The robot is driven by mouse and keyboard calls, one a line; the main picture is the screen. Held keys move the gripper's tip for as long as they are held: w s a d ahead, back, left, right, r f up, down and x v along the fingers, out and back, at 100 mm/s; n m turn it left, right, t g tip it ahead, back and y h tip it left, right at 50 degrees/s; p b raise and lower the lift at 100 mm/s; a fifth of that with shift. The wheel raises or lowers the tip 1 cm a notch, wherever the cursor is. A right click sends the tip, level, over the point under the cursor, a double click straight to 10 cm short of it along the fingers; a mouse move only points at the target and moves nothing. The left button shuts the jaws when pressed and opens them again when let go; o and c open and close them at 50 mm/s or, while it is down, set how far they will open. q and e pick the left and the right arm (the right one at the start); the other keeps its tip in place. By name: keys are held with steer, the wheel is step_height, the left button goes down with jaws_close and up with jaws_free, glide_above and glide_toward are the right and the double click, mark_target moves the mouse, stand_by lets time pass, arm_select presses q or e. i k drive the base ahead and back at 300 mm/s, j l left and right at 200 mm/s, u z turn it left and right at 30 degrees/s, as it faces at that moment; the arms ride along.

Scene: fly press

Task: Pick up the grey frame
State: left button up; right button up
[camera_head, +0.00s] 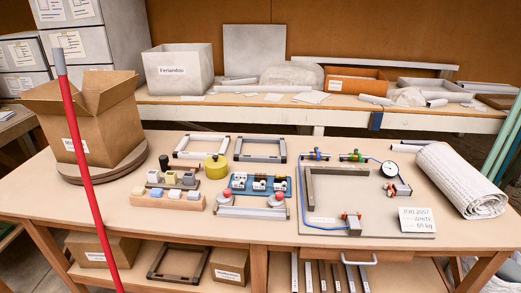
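A grey frame (260,159) with dark corner pieces lies flat near the back middle of the wooden table. A similar white frame (203,137) lies just to its left, with a yellow round container (215,168) at that frame's front right corner. A darker frame (152,273) rests on the shelf under the table. Neither of my grippers shows in the head view. Nothing is seen touching the grey frame from above.
In front of the grey frame are a blue tray (235,190) of small parts and a bar with red knobs (252,212). A board (380,225) with blue tubing and a gauge lies to the right, beside a white roll (462,180). A red pole (86,185) stands at left before a cardboard box (95,125).

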mark_target(256, 158)
steer(key=i+l+u, duration=0.4)
steer(key=i+l, duration=0.35)
steer(key=i, duration=0.1)
